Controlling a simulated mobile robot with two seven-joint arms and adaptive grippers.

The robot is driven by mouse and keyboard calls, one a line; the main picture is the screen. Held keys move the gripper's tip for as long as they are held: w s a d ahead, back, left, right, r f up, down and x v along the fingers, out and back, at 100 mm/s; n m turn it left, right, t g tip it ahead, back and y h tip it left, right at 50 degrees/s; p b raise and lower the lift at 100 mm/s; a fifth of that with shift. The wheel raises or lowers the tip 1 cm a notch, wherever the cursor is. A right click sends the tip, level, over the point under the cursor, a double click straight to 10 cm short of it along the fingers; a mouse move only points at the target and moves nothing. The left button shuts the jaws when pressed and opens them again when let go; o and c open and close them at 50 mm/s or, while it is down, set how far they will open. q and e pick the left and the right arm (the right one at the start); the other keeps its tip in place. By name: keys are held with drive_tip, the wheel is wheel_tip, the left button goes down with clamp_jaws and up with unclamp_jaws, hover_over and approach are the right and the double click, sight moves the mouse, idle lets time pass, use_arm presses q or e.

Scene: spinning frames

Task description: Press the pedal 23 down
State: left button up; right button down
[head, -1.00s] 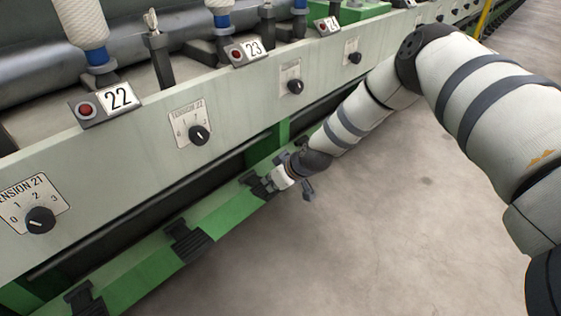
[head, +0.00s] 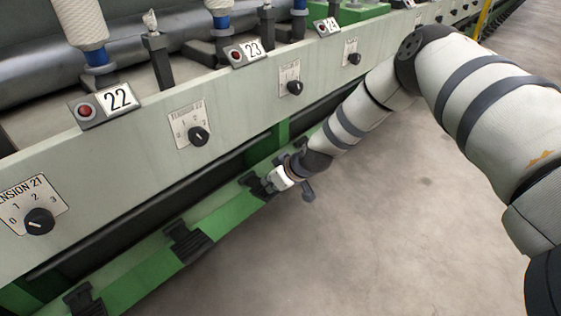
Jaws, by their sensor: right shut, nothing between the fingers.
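Black pedals sit along the low green rail of the spinning frame. The pedal (head: 257,187) beside my right gripper looks like the one in line with number plate 23 (head: 247,52). My right gripper (head: 271,185) is shut and empty, with its tip at the right end of that pedal. It seems to be touching or just over it; I cannot tell which. The gripper hides part of the pedal, and whether the pedal is down is unclear. My left gripper is out of view.
Another pedal (head: 188,241) lies lower left on the green rail (head: 140,272), and a further one (head: 85,300) is at the bottom left. The pale panel (head: 240,118) with tension knobs stands above. The concrete floor (head: 390,240) at right is clear.

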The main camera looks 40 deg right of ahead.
sight(276, 194)
drive_tip(key=shift+f+b, duration=1.55)
drive_tip(key=shift+f, duration=1.05)
drive_tip(key=shift+s+r+p, duration=0.25)
drive_tip(key=shift+s+p, duration=0.05)
drive_tip(key=shift+p, duration=0.05)
use_arm(q)
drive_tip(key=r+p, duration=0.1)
drive_tip(key=p, duration=0.1)
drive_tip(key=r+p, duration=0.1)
drive_tip(key=p, duration=0.1)
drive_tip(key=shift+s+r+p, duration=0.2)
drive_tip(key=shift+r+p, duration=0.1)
drive_tip(key=shift+p, duration=0.1)
use_arm(e)
drive_tip(key=s+r, duration=0.3)
drive_tip(key=s, duration=0.4)
drive_tip(key=shift+d, duration=0.3)
